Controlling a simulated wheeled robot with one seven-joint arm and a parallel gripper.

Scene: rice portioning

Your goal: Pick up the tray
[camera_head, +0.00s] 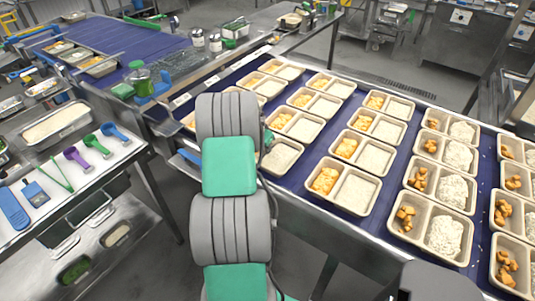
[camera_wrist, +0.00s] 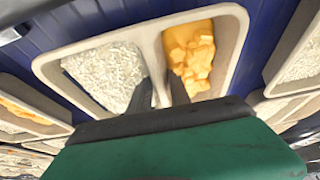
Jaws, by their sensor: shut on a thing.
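In the wrist view, a beige two-part tray (camera_wrist: 152,52) holds white rice (camera_wrist: 104,74) on the left and orange cubes (camera_wrist: 190,54) on the right. My gripper (camera_wrist: 160,90) is shut on this tray, with its dark fingers on either side of the divider. The near part of the tray is hidden behind my gripper's green and black body. In the head view, my arm hides my gripper. A partly covered tray there shows a rice side (camera_head: 283,157) just right of my arm; I cannot tell whether it is the held one.
Several similar filled trays (camera_head: 358,186) stand in rows on the blue conveyor (camera_head: 312,177). Neighbouring trays (camera_wrist: 28,106) sit close on both sides in the wrist view. A side table (camera_head: 108,158) with colored scoops (camera_head: 99,145) stands at the left.

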